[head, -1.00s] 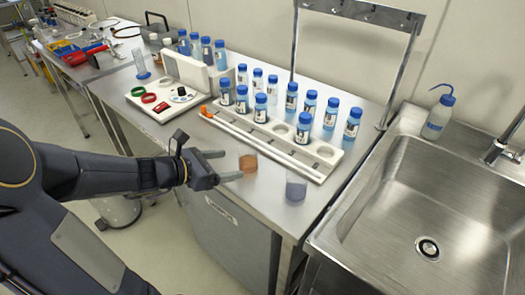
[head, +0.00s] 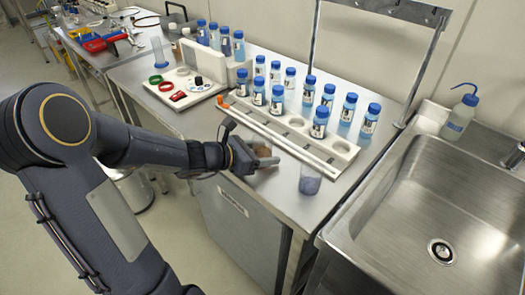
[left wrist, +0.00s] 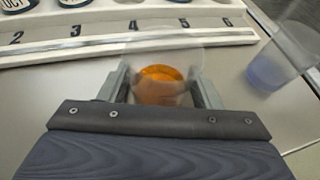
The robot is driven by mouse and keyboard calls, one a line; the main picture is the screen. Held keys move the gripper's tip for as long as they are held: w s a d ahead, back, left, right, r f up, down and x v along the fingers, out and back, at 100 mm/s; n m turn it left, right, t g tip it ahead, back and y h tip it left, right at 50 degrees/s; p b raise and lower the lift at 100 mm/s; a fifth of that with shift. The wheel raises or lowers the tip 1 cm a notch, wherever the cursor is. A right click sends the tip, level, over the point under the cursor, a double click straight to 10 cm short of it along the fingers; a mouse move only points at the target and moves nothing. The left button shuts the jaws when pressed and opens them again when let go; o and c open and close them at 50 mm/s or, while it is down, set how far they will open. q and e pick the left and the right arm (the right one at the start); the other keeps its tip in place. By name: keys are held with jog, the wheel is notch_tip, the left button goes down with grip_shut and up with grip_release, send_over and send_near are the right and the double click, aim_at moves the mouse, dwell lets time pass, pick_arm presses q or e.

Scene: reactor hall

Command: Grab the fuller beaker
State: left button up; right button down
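The beaker with orange liquid (head: 262,148) stands on the steel bench, partly hidden by my left gripper (head: 267,158) in the head view. In the left wrist view the orange beaker (left wrist: 160,84) is between the two fingers of my left gripper (left wrist: 162,92), which look open around it. The beaker with blue-violet liquid (head: 310,184) stands apart to the right, near the bench's front edge. It also shows, blurred, in the left wrist view (left wrist: 272,68). Both beakers are clear and upright. My right gripper is not in view.
A white numbered rack (head: 292,141) with several blue-capped bottles lies just behind the beakers. A steel sink (head: 425,200) is to the right, with a wash bottle (head: 459,116) behind it. A white tray with coloured rings (head: 171,100) is at the left.

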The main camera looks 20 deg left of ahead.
pick_arm(q)
jog(key=c, duration=0.7)
jog(key=shift+r, duration=0.15)
